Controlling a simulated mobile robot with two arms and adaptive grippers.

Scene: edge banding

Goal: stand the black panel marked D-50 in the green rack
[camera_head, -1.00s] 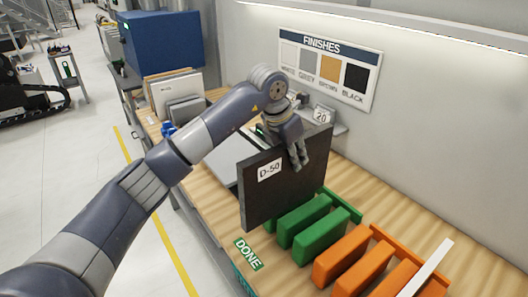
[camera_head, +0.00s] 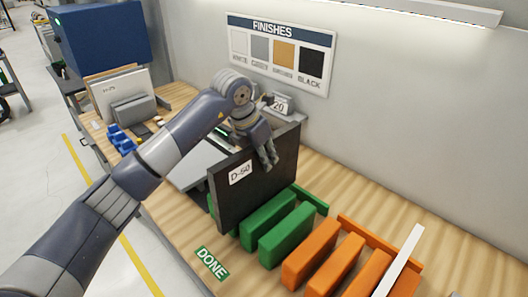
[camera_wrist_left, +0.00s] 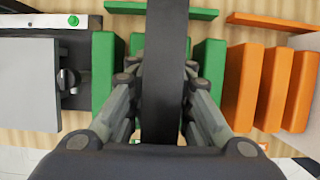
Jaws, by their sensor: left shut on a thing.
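The black panel (camera_head: 245,190) carries a white D-50 label on its front-left part and is upright. My left gripper (camera_head: 270,160) is shut on its top edge. In the left wrist view the panel (camera_wrist_left: 164,75) shows edge-on between the gripper's fingers (camera_wrist_left: 163,85). The green rack (camera_head: 287,235) has several upright blocks; the panel is at its left part, with green on both sides in the wrist view (camera_wrist_left: 103,70). I cannot tell whether the panel's lower edge is in a slot or just above it. My right gripper is not in view.
An orange rack (camera_head: 312,252) stands right of the green one, with a thin white panel (camera_head: 402,258) in it. A DONE label (camera_head: 211,263) lies at the bench's front edge. Behind the panel are a grey machine and a sign marked 20 (camera_head: 279,104). Other panels (camera_head: 128,95) stand at the left.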

